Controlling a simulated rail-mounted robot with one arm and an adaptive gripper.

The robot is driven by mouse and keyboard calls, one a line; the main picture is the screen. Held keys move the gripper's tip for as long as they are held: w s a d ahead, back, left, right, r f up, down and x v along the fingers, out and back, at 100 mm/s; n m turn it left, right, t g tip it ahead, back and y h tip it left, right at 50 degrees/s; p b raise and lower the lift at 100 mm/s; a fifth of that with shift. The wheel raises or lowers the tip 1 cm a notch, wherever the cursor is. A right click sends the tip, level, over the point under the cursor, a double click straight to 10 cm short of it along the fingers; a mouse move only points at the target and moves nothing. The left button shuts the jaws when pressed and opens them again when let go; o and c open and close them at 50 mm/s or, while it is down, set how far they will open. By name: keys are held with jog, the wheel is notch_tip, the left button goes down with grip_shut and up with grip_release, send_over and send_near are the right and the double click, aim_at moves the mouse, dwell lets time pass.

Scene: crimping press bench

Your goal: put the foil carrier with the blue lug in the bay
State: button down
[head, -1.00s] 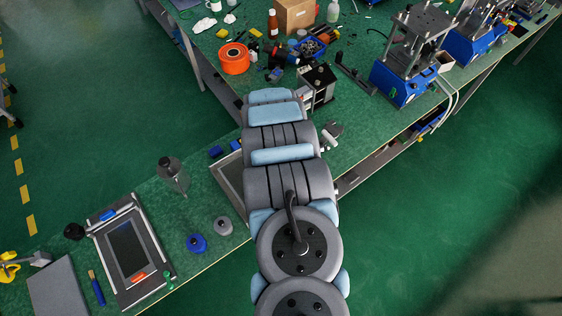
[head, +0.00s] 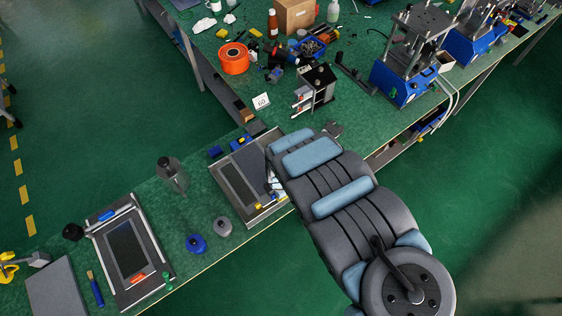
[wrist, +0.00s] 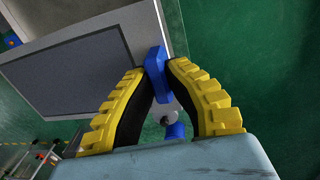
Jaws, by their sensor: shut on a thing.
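My gripper (wrist: 159,78) has two yellow ribbed fingers, closed on the blue lug (wrist: 156,68) in the wrist view. The lug sits at the edge of the foil carrier (wrist: 80,75), a flat dark-grey panel with a pale frame that fills the upper left of that view. In the head view my arm hides the gripper and the lug. The arm's end is at the right side of a shallow pale-edged tray (head: 217,180) with dark panels in it. I cannot tell whether the carrier rests in the tray or is held above it, nor which thing is the bay.
A framed fixture (head: 93,237) with a dark window, a blue tab and an orange tab lies at the left. A clear bottle (head: 172,175), a blue round piece (head: 196,243) and a grey one (head: 222,226) stand between. Blue presses (head: 400,85) stand at upper right.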

jog(key=shift+d+f+b, duration=0.15)
jog(key=shift+f+b, duration=0.15)
jog(key=shift+b, duration=0.15)
jog(key=w+d+f+b, duration=0.1)
jog(key=b, duration=0.1)
jog(key=w+d+b, duration=0.1)
jog(key=w+b, duration=0.1)
jog(key=w+d+f+b, duration=0.1)
jog(key=b, duration=0.2)
jog(key=shift+w+f, duration=0.35)
jog(key=shift+w+d+b, duration=0.25)
jog(key=shift+w+b, duration=0.25)
jog(key=w+d+f, duration=0.1)
jog(key=w+d+f+b, duration=0.1)
jog(key=w+f, duration=0.1)
jog(key=w+d+f, duration=0.1)
jog(key=f, duration=0.1)
jog(key=shift+w+f, duration=0.1)
jog(key=shift+w, duration=0.05)
jog(key=shift+w+d+f+b, duration=0.15)
jog(key=shift+w+f+b, duration=0.15)
jog(key=shift+w, duration=0.1)
jog(key=shift+w+d+f, duration=0.25)
jog(key=shift+d+f, duration=0.1)
jog(key=shift+f, duration=1.65)
jog(key=c, duration=1.2)
grip_release()
